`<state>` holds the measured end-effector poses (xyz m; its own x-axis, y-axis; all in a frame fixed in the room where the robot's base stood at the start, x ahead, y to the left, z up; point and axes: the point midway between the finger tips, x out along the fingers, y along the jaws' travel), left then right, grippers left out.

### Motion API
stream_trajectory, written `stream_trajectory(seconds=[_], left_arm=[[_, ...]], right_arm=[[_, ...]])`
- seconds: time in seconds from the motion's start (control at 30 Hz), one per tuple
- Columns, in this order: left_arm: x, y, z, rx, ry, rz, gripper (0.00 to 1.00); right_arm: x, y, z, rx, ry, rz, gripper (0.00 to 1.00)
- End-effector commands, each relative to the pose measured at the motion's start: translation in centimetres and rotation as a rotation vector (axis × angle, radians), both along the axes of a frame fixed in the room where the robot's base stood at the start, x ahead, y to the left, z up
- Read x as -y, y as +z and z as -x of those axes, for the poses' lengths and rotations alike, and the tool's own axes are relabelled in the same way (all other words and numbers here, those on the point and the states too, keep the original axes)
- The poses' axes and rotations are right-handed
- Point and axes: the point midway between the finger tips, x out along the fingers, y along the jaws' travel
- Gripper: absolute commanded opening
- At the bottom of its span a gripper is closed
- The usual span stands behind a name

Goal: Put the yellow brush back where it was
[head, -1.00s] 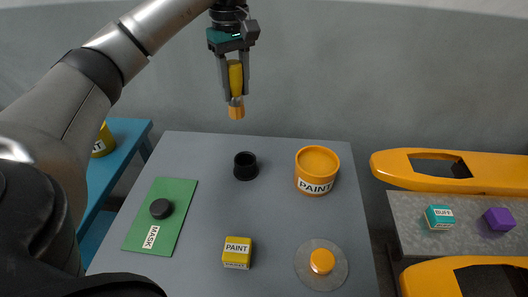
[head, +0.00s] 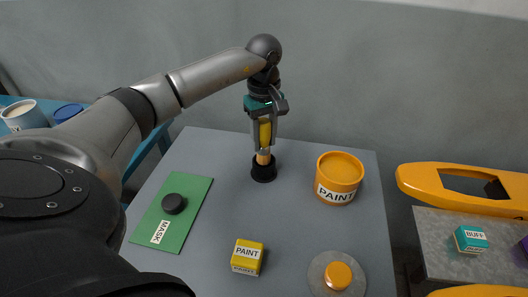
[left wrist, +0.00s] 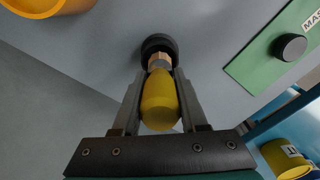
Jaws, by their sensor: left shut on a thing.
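The yellow brush (head: 265,133) is upright with its tan bristle end (head: 263,159) down, at the mouth of the black round holder (head: 263,172) on the grey table. My left gripper (head: 265,145) is shut on its yellow handle, just above the holder. In the left wrist view the brush handle (left wrist: 160,103) lies between the fingers, and its lower end meets the black holder (left wrist: 158,45). How deep the bristles sit in the holder is hidden. My right gripper is not in view.
A yellow-orange paint tub (head: 338,180) stands right of the holder. A green mask board (head: 190,225) with a black knob (head: 173,203) lies to the left. A yellow paint box (head: 247,257) and a round grey disc with an orange knob (head: 338,275) are nearer. The grey table between them is clear.

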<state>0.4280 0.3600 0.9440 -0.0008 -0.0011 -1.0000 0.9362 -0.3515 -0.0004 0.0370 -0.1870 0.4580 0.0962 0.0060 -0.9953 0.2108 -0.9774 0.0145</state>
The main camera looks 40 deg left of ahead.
Motion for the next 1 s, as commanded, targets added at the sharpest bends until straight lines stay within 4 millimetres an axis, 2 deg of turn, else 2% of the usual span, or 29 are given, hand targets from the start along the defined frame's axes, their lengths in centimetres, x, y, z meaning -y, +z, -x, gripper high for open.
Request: stream_trajectory(seconds=[0.3, 0.67, 0.7, 0.93, 1.0], left_arm=[[0.0, -4.1, 0.0, -0.002, 0.000, 0.002, 0.00], [0.0, -4.4, 0.0, 0.000, 0.000, 0.000, 0.00], [0.0, -4.3, 0.0, 0.000, 0.000, 0.000, 0.47], [0.0, -4.3, 0.0, 0.000, 0.000, 0.000, 0.72], [0.0, -4.3, 0.0, 0.000, 0.000, 0.000, 0.72]], right_arm=[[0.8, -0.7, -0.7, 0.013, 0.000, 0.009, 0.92], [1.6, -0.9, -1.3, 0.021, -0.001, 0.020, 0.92], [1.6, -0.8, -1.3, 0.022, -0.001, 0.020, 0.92], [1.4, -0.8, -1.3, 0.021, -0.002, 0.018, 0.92], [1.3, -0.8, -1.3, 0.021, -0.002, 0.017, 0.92]])
